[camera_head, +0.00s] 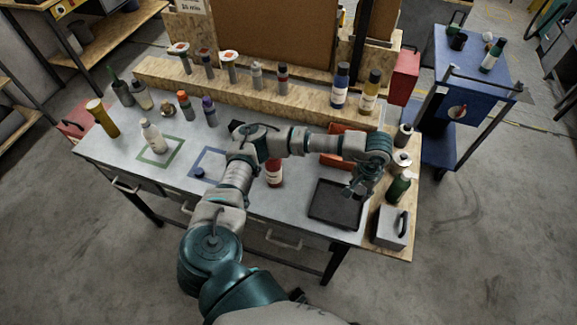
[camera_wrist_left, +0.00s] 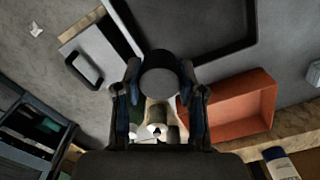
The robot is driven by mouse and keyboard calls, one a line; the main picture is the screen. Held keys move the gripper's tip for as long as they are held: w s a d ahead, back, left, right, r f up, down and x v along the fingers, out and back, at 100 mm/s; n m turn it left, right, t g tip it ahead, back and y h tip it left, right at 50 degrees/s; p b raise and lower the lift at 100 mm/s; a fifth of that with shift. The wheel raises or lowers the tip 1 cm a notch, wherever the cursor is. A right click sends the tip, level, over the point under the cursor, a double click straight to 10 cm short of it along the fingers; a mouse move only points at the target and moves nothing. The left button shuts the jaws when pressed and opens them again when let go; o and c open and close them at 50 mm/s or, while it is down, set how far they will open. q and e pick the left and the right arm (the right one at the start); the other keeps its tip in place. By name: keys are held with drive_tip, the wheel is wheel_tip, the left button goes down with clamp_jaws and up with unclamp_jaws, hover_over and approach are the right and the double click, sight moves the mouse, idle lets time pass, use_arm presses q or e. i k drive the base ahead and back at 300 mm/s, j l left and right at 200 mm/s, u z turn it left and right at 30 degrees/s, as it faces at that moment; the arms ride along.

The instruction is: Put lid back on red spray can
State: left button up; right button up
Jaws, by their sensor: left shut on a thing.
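The red spray can (camera_head: 274,174) stands on the grey workbench in the head view, just below my left forearm. Its top is hard to make out. My left gripper (camera_head: 357,188) is above the right end of the bench, over the edge of the black tray, well to the right of the can. In the left wrist view its fingers (camera_wrist_left: 165,95) are shut on a dark round cap (camera_wrist_left: 160,72), which looks like a lid. I cannot see a right gripper.
The black tray (camera_head: 322,217) lies below the gripper, beside a grey box with a handle (camera_head: 390,227) and a green bottle (camera_head: 399,188). An orange-red bin (camera_head: 336,159) is behind. A white bottle (camera_head: 152,136) and small dark blue object (camera_head: 198,172) stand left.

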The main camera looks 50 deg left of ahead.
sight(274, 176)
drive_tip(key=u, duration=0.45)
drive_tip(key=j+u, duration=0.1)
drive_tip(key=u, duration=0.35)
drive_tip(key=j+u, duration=0.1)
drive_tip(key=u, duration=0.75)
drive_tip(key=j+u, duration=0.15)
drive_tip(key=u, duration=0.75)
drive_tip(key=j+u, duration=0.1)
drive_tip(key=u, duration=0.8)
drive_tip(key=i+u, duration=0.1)
drive_tip(key=u, duration=0.15)
drive_tip(key=i+j+u, duration=0.1)
drive_tip(key=u, duration=0.15)
drive_tip(key=i+z, duration=0.2)
drive_tip(key=z, duration=0.15)
drive_tip(key=i+z, duration=0.3)
drive_tip(key=z, duration=0.45)
drive_tip(key=i+z, duration=0.1)
drive_tip(key=z, duration=0.75)
drive_tip(key=i+z, duration=0.1)
drive_tip(key=z, duration=0.35)
drive_tip(key=j+z, duration=0.1)
drive_tip(key=z, duration=0.35)
drive_tip(key=i+j+z, duration=0.1)
drive_tip(key=z, duration=0.75)
